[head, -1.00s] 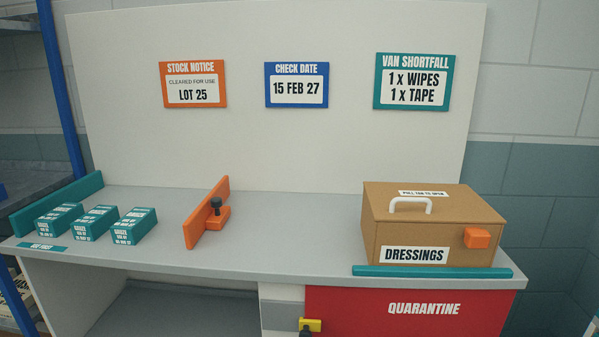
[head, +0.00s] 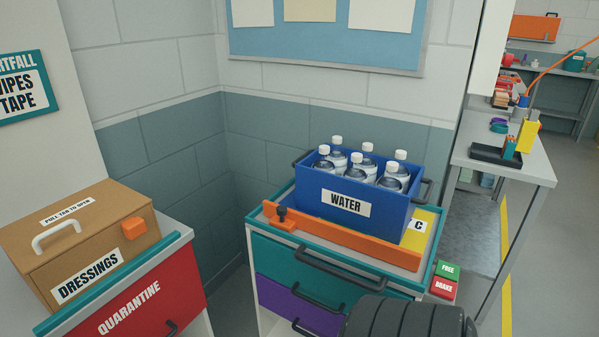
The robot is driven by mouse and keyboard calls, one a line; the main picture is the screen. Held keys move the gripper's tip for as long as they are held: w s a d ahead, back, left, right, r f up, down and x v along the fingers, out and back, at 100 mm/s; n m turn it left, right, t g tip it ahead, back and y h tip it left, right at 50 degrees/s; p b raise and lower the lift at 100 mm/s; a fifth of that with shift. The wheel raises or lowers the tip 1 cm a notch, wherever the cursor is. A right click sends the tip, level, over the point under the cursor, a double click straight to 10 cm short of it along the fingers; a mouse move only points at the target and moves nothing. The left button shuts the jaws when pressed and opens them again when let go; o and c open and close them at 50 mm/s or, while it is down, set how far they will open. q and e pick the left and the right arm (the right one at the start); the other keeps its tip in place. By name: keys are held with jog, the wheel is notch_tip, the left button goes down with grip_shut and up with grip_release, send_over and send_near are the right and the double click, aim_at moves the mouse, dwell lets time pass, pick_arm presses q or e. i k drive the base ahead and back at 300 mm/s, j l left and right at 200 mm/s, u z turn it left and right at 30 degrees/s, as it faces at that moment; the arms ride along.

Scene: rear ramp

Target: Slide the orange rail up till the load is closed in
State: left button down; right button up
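The orange rail (head: 345,237) lies along the front part of the top of a teal drawer cart (head: 262,222). A dark knob (head: 282,213) on an orange block sits at its left end. The load there is a blue crate (head: 312,197) labelled WATER, with several white-capped bottles (head: 357,168) standing in it. The crate is directly behind the rail, and the rail hides its lower front edge. I cannot tell whether they touch. A yellow card (head: 420,224) shows beside the crate's right end, partly hidden. Neither gripper is in view.
A bench with a DRESSINGS box (head: 90,235) and red QUARANTINE front (head: 130,308) stands left. Green FREE (head: 447,270) and red brake (head: 443,288) pads are at the cart's right side. A dark ribbed object (head: 405,318) covers the lower front. A grey side table (head: 530,165) stands right.

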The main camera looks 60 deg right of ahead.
aim_at(285, 218)
jog(key=z, duration=2.1)
